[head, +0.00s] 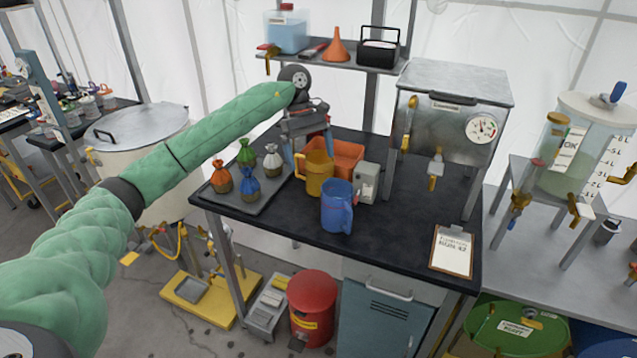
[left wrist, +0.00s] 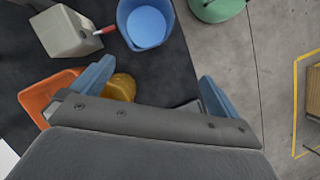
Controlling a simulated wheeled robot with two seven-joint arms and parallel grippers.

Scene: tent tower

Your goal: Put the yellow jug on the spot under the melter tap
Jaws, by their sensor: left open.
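The yellow jug (head: 319,176) stands upright on the black table (head: 400,220), behind and left of the blue jug (head: 337,206). My left gripper (head: 309,150) is open just above and behind the yellow jug. In the left wrist view, the open fingers (left wrist: 155,85) are spread and the yellow jug (left wrist: 122,87) is partly hidden behind the gripper body. I cannot tell whether a finger touches it. The steel melter (head: 455,105) stands at the back right, with its tap (head: 435,168) on the front. The table below the tap is bare; no spot marking is clear.
An orange bin (head: 347,158) and a grey box (head: 367,182) stand right of the yellow jug. A clipboard (head: 452,251) lies at the front right. Table between the blue jug and clipboard is clear.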

